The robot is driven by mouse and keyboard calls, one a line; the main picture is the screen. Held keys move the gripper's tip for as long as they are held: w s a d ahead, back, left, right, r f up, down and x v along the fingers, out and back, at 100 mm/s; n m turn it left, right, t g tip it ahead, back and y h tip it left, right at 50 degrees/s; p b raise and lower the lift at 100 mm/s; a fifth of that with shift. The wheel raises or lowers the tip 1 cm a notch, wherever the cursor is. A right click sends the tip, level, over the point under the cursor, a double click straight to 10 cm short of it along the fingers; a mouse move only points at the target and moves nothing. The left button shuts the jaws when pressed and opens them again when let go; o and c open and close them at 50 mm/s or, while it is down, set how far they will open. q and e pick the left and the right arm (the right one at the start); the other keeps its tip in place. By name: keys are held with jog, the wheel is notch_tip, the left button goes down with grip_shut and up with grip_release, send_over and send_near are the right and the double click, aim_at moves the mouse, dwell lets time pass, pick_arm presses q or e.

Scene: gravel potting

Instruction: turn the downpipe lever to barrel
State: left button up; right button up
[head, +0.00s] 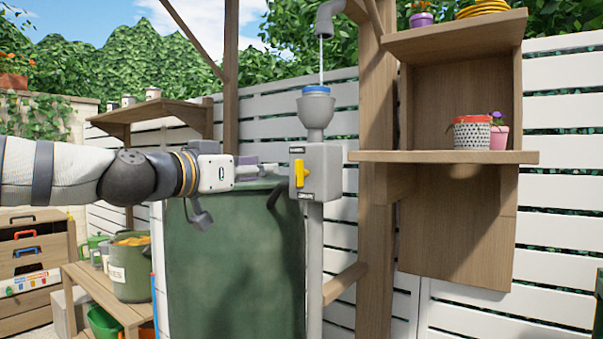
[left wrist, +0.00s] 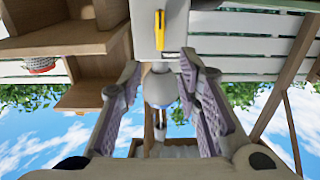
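The yellow downpipe lever (head: 299,174) is on the front of a grey valve box (head: 328,170), with its long part roughly upright. Small dark labels sit above and below it, too small to read surely. In the left wrist view the lever (left wrist: 160,30) shows upright at the top centre. My left gripper (head: 268,168) reaches in from the left, just short of the box. The left wrist view shows its fingers (left wrist: 159,68) spread wide and empty, with the lever lined up between them but not visibly touched. The green barrel (head: 225,265) stands below. My right gripper is out of view.
Water runs from a grey spout (head: 326,20) into the funnel (head: 316,108) above the box. A wooden post (head: 376,120) and shelf (head: 440,157) with pots (head: 471,133) stand to the right. A low bench (head: 105,295) holds a green pot (head: 130,275) at left.

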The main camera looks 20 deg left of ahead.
aim_at(296, 171)
pick_arm(q)
jog(key=x, duration=0.3)
jog(key=f+b+x, duration=0.1)
jog(key=x, duration=0.6)
jog(key=shift+f, duration=0.2)
jog(key=shift+w+d+r, duration=0.1)
jog(key=shift+w+r, duration=0.05)
jog(key=shift+w, duration=0.25)
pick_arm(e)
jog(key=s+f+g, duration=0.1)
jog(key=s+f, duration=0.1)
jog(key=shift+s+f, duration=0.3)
pick_arm(q)
jog(key=shift+r, duration=0.1)
grip_shut()
